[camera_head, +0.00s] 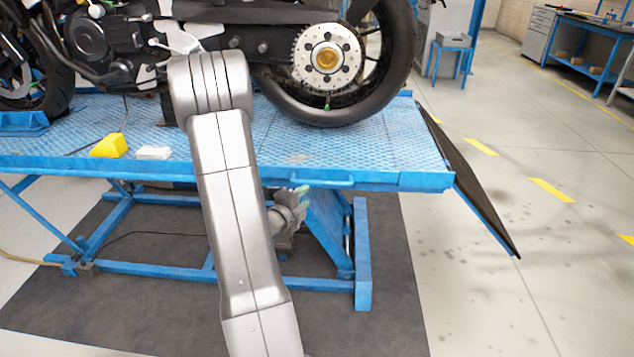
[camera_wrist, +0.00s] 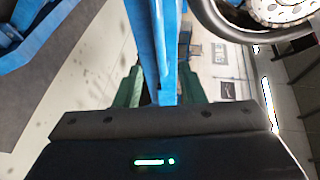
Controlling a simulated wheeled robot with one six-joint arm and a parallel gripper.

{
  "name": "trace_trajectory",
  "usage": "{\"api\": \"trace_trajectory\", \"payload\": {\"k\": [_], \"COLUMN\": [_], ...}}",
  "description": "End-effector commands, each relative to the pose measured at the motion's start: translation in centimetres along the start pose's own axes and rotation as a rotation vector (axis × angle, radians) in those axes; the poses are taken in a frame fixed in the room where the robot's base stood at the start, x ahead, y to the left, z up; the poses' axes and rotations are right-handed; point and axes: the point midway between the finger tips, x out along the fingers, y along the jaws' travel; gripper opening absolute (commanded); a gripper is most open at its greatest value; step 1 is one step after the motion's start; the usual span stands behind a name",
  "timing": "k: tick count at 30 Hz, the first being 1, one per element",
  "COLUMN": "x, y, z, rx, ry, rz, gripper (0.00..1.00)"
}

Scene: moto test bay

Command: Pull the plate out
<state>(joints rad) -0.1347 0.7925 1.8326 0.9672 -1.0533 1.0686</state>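The plate (camera_head: 345,158) appears to be the blue textured panel at the right end of the lift table, below the motorcycle's rear wheel. A blue bar handle (camera_head: 322,183) runs along its front edge. My gripper (camera_head: 301,192) is just below and in front of this edge, near the handle's left end, partly behind my arm. In the wrist view my green fingers (camera_wrist: 160,78) stand apart on either side of a blue bar or edge (camera_wrist: 165,45). The gripper looks open. I cannot tell whether either finger touches the blue part.
The motorcycle's rear wheel (camera_head: 328,62) stands over the panel. A yellow block (camera_head: 110,146) and a white block (camera_head: 153,153) lie on the lift table (camera_head: 50,145). A dark ramp flap (camera_head: 470,185) slopes down at its right end.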

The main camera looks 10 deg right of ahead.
Motion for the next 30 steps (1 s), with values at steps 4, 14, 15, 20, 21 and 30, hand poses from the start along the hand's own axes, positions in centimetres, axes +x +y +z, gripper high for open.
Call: {"api": "trace_trajectory", "payload": {"k": [4,14,15,20,21,30], "x": [3.1,9.6,10.2,11.6,11.8,11.9], "y": [0.0,0.0,0.0,0.0,0.0,0.0], "z": [-0.2,-0.1,-0.1,-0.1,0.0,0.0], "rx": [0.000,-0.001,-0.001,-0.002,-0.002,-0.002], "ry": [0.004,0.002,0.001,0.000,-0.001,-0.002], "rz": [0.001,0.001,0.001,0.000,0.001,0.001], "gripper": [0.36,0.36,0.36,0.36,0.36,0.36]}}
